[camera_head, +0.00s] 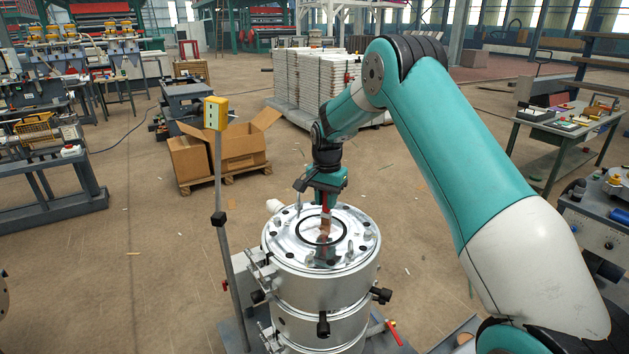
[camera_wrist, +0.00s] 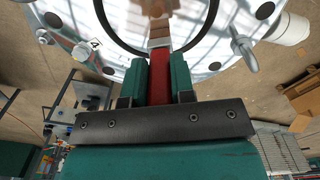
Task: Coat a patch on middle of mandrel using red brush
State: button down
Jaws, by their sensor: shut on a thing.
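My gripper (camera_wrist: 160,80) is shut on the red brush (camera_wrist: 161,72), whose red handle sits between the two teal fingers. The brush (camera_head: 325,205) points down over the top of the silver mandrel (camera_head: 322,285), near its middle. The brush's pale ferrule and brown bristles show beyond the handle in the wrist view. I cannot tell whether the bristles touch the metal. The mandrel's top is shiny, with a dark ring (camera_head: 302,237) around the middle and several dark bolt holes near the rim. No coated patch can be made out.
A pole with a yellow box (camera_head: 215,113) stands close to the mandrel's left. Clamps and black knobs (camera_head: 323,324) stick out of its side. Cardboard boxes (camera_head: 237,146) lie on a pallet behind. A green workbench (camera_head: 560,135) is at the right. Open floor lies left of the pole.

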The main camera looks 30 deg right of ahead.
jog(key=shift+d, duration=0.85)
notch_tip(320, 180, up, 8)
jog(key=p, duration=0.5)
